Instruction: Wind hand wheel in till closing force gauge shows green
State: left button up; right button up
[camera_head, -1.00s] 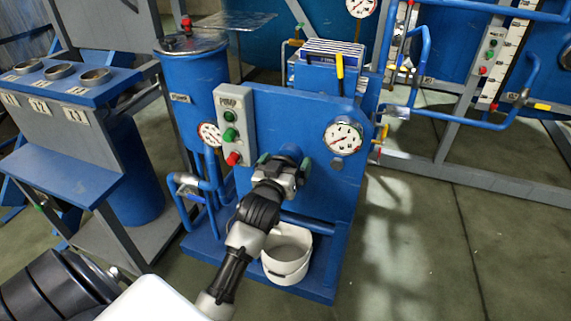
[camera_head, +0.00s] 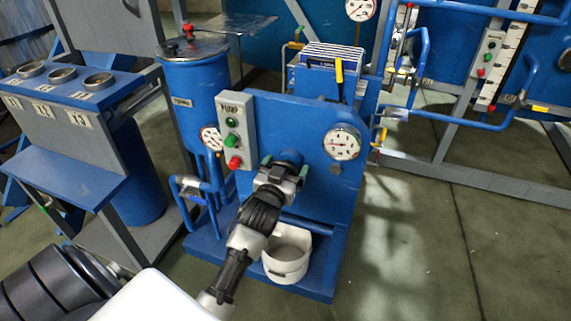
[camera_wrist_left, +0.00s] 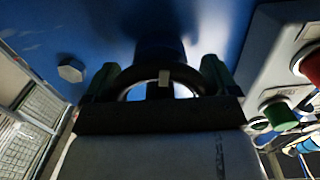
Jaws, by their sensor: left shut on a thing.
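The hand wheel (camera_wrist_left: 138,74) shows in the left wrist view as a dark ring with a pale mark at its top, in front of the blue front plate. My left gripper (camera_head: 285,168) is shut on it, with one green-tipped finger at each side; it also shows in the left wrist view (camera_wrist_left: 160,80). In the head view my gripper hides most of the wheel. A round white gauge (camera_head: 342,142) sits on the plate to the right of the wheel; I cannot read its label or tell whether its needle is in green. My right gripper is not in view.
A grey pump switch box (camera_head: 235,130) with green and red buttons stands close to the left of my gripper. A white bucket (camera_head: 288,254) sits below my arm. A blue tank (camera_head: 195,90) with a smaller gauge (camera_head: 211,138) stands behind left. Floor at right is clear.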

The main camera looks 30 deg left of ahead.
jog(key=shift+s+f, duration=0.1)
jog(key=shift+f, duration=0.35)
pick_arm(q)
jog(key=o, duration=0.7)
jog(key=shift+c, duration=0.2)
jog(key=p+v, duration=0.1)
jog(key=v, duration=0.9)
jog(key=shift+s, duration=0.4)
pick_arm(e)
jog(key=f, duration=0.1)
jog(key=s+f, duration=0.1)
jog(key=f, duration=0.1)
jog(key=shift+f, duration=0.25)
